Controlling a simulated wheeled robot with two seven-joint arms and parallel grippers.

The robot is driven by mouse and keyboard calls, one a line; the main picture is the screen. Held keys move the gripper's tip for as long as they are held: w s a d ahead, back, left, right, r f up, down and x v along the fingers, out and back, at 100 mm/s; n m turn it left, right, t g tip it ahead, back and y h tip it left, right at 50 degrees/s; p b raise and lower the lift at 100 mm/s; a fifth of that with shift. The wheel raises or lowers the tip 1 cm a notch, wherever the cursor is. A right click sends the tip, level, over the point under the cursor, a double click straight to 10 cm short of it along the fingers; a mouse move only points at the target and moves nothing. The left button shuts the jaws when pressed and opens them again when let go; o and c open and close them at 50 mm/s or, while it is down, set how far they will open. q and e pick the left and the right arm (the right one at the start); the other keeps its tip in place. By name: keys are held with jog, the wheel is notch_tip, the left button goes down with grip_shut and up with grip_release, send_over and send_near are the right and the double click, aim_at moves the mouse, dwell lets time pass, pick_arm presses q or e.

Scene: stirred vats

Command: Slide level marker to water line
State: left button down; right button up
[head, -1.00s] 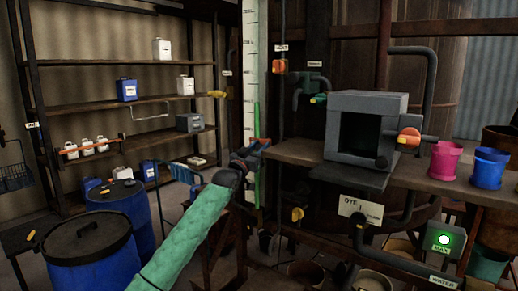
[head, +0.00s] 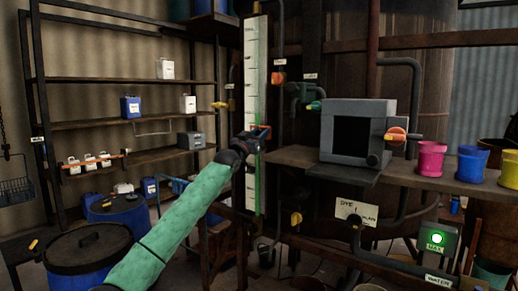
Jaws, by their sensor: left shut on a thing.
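The level gauge (head: 255,75) is a tall white board with tick marks, standing upright at the centre. A green strip (head: 257,190) runs up its lower part. Its top lies near my left gripper and is partly hidden. The level marker (head: 262,130), small with red and blue parts, sits across the gauge. My left gripper (head: 255,138) reaches up to it on the green-sleeved arm and is shut on it. The fingers hide part of the marker, so I cannot tell exactly how it lines up with the top of the green. My right gripper is not in view.
Orange (head: 278,77) and yellow (head: 296,219) valve handles stand right of the gauge. A grey box (head: 345,105) and pink (head: 430,158) and blue (head: 471,165) buckets stand on the bench. Blue drums (head: 90,258) and a shelf rack (head: 105,80) are at left.

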aim_at(260, 130)
pick_arm(q)
notch_tip(260, 130, up, 7)
jog(key=shift+r, duration=0.15)
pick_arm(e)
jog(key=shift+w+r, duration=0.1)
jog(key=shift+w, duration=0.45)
pick_arm(q)
jog(key=c, duration=1.1)
grip_release()
jog(key=shift+d, duration=0.1)
jog(key=shift+c, duration=0.2)
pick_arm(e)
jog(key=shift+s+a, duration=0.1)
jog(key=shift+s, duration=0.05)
